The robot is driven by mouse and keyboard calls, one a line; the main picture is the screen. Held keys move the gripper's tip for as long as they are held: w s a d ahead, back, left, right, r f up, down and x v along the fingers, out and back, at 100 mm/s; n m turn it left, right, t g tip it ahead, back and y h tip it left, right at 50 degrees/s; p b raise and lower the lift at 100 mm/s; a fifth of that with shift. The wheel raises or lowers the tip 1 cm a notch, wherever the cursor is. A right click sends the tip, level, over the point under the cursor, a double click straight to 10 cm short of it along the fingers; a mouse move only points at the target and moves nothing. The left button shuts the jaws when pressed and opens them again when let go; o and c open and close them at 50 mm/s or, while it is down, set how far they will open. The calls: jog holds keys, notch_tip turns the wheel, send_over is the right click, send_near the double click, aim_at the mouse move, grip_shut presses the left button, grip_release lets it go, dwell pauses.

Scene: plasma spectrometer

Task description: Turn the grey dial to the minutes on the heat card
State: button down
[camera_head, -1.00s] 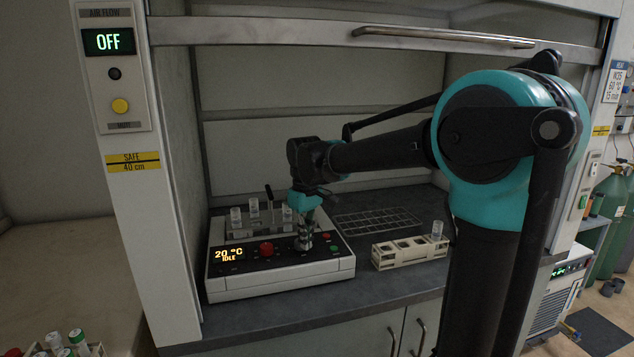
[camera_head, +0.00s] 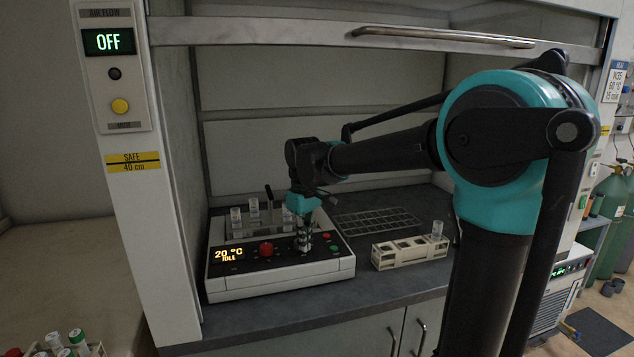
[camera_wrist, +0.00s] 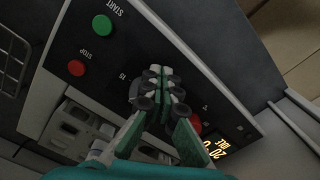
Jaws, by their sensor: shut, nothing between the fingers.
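The heater block (camera_head: 290,282) stands in the fume hood, its display (camera_head: 229,254) reading 20 °C and IDLE. My gripper (camera_head: 304,246) points down over its front panel, to the right of the red dial (camera_head: 266,248). My gripper (camera_wrist: 160,82) is shut and empty in the wrist view, and it covers the grey dial's place, so the dial's setting is hidden. A printed 15 shows beside the fingers there. The red dial (camera_wrist: 195,124) is partly hidden by the gripper. The heat card (camera_head: 614,82) hangs at the far right and reads W35, 60 °C, 15 min.
Green START (camera_wrist: 102,25) and red STOP (camera_wrist: 76,68) buttons lie left of the fingers. Tubes (camera_head: 236,218) stand at the block's back, close to the gripper. A cream rack (camera_head: 410,252) with one tube stands right of the block. The air flow display (camera_head: 108,42) reads OFF.

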notch_tip(320, 180, up, 6)
dwell(0.5)
jog(key=shift+w+d+f, duration=0.25)
jog(key=shift+w+f, duration=0.15)
jog(key=shift+f, duration=0.6)
jog(key=shift+w+d+f, duration=0.3)
jog(key=shift+w+f, duration=0.1)
jog(key=shift+f, duration=0.6)
jog(key=shift+w+d+f, duration=0.25)
jog(key=shift+w+f, duration=0.15)
jog(key=shift+f, duration=0.6)
jog(key=shift+s+a, duration=0.4)
jog(key=shift+s, duration=0.05)
jog(key=shift+s+a, duration=0.25)
jog(key=shift+s+a, duration=0.1)
jog(key=shift+a, duration=0.1)
jog(key=shift+s, duration=0.1)
